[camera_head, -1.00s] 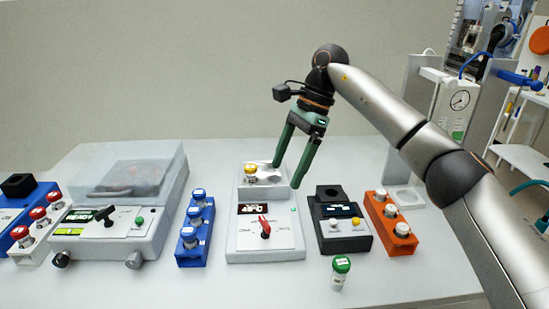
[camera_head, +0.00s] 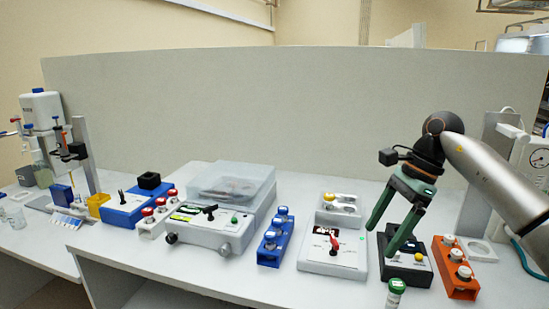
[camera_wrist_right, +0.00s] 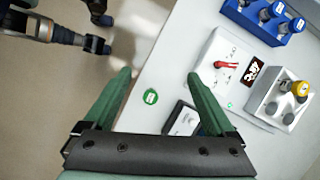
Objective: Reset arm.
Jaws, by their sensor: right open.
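My right gripper (camera_head: 384,240) is open and empty, with green fingers spread and pointing down above the right part of the bench. In the right wrist view the fingers (camera_wrist_right: 158,80) frame a green-capped vial (camera_wrist_right: 150,97) below them, with nothing between them in contact. The same green-capped vial (camera_head: 396,287) stands at the bench's front, in the head view's lower edge. The black device (camera_head: 408,266) is partly hidden behind the gripper. My left gripper is not in the head view.
A white device (camera_head: 333,255) with a red lever and a yellow-capped vial stands left of the gripper. A blue rack (camera_head: 272,240), a clear-lidded centrifuge (camera_head: 215,232) and an orange rack (camera_head: 455,270) with white-capped vials stand nearby. A grey panel (camera_head: 300,105) closes the back.

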